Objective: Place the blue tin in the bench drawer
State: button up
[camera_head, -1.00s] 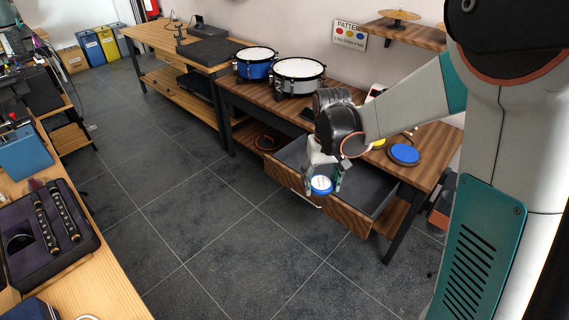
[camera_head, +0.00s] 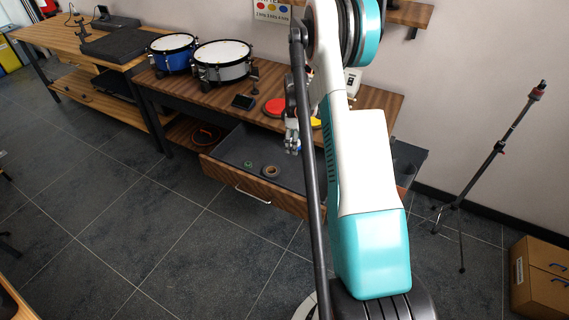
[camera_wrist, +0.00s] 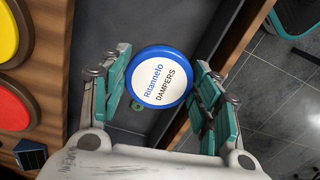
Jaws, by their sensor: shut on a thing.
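The blue tin (camera_wrist: 158,77), round with a white lid reading "Ritannelo DAMPERS", sits between the teal fingers of my gripper (camera_wrist: 160,95) in the wrist view. My gripper is shut on it. The bench drawer (camera_head: 242,183) is pulled open under the drum bench, with a wooden front and a dark grey inside. My gripper (camera_head: 291,142) is above the drawer's back part in the head view, partly hidden by my arm. The wrist view shows the tin over the dark drawer floor (camera_wrist: 140,20); its height above the floor is unclear.
A green ring (camera_head: 249,163) and a brown roll (camera_head: 270,171) lie in the drawer. A red disc (camera_head: 274,107), a small dark device (camera_head: 244,101) and two drums, blue (camera_head: 172,55) and grey (camera_head: 224,66), are on the bench (camera_head: 190,90). A tripod stand (camera_head: 490,155) stands right.

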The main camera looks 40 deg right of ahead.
aim_at(294, 181)
jog(key=f+b, duration=0.3)
jog(key=f, duration=0.7)
jog(key=f+b, duration=0.3)
jog(key=f, duration=0.7)
jog(key=shift+s+d+f+b, duration=0.1)
jog(key=shift+d+b, duration=0.1)
jog(key=shift+b, duration=0.2)
jog(key=shift+f, duration=0.2)
jog(key=o, duration=1.1)
jog(key=shift+o, duration=0.2)
jog(key=shift+r, duration=0.15)
notch_tip(294, 181, up, 12)
jog(key=p, duration=0.4)
